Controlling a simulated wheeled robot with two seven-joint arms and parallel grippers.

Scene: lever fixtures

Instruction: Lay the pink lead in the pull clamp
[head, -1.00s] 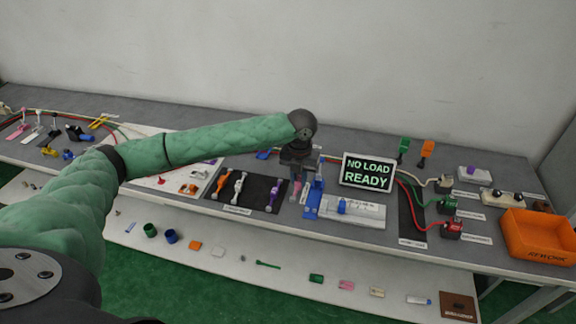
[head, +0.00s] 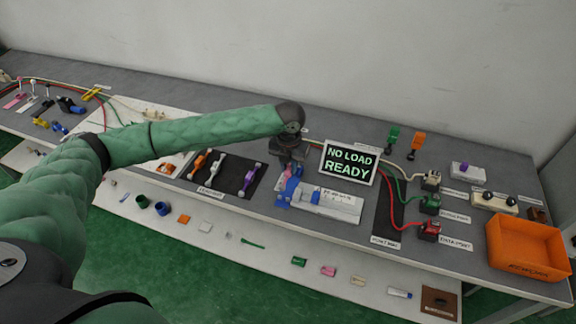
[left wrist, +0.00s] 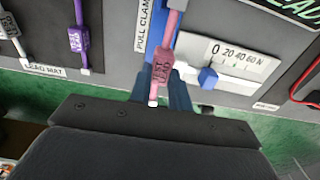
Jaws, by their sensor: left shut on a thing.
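The pink lead (left wrist: 162,68) is held in my left gripper (head: 290,168). In the left wrist view it runs lengthwise over the blue pull clamp (left wrist: 157,22), with its white end toward me. The clamp (head: 284,197) also shows in the head view, directly below the gripper, at the left end of the white force scale. The gripper hides most of the lead in the head view. I cannot tell whether the lead touches the clamp or hangs just above it. My right gripper is not in view.
The white force scale (left wrist: 228,62) with a blue slider is right of the clamp. The dark lead mat (head: 224,171) with white and purple leads lies to the left. The "NO LOAD READY" display (head: 348,164) stands close behind. An orange bin (head: 528,246) is far right.

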